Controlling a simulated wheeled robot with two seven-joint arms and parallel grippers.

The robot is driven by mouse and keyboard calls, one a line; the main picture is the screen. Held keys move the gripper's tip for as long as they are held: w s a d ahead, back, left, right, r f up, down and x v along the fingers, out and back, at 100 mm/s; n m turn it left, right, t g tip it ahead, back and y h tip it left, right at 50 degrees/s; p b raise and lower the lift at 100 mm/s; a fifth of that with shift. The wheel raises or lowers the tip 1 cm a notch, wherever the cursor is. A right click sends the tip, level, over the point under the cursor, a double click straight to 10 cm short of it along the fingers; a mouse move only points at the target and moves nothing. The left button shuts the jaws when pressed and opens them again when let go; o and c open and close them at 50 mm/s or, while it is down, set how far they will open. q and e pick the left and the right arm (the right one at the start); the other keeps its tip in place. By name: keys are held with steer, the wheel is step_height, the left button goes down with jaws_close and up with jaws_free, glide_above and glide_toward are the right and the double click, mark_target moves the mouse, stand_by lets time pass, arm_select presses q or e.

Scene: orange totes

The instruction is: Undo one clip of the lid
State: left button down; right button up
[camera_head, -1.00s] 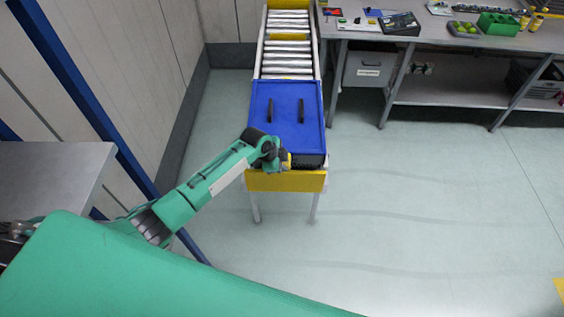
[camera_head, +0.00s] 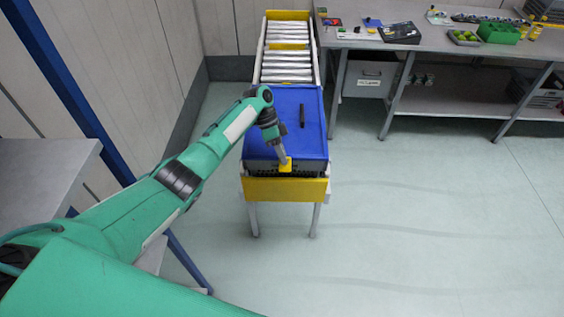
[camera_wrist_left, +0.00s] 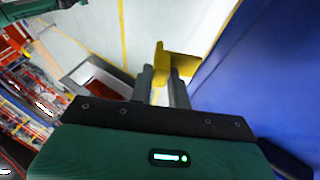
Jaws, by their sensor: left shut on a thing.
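The blue lid (camera_head: 313,135) with dark handles lies on a dark crate (camera_head: 262,167) at the near end of the roller conveyor. A yellow clip (camera_head: 287,166) shows at the crate's front edge. My left gripper (camera_head: 283,157) reaches down to it from above. In the left wrist view the two grey fingers of my left gripper (camera_wrist_left: 161,85) are shut on the yellow clip (camera_wrist_left: 182,63); the blue lid (camera_wrist_left: 245,75) is to the right. The arm covers part of the lid, including one handle. My right gripper is not in view.
A yellow end plate (camera_head: 285,190) closes the conveyor (camera_head: 287,62) below the crate. A workbench (camera_head: 440,48) with boxes and tools stands at the back right. A grey table (camera_head: 45,170) is at the left. The floor to the right is clear.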

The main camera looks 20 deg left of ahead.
arm_select(q)
steer(key=shift+w, duration=0.1)
stand_by(0.5)
steer(key=c, duration=1.3)
jaws_free()
steer(key=shift+w+a+r+b, duration=0.25)
steer(key=shift+a+r+b, duration=0.15)
steer(key=shift+b, duration=0.15)
steer(key=shift+b+v, duration=1.95)
steer(key=shift+v, duration=4.4)
steer(key=shift+f, duration=0.15)
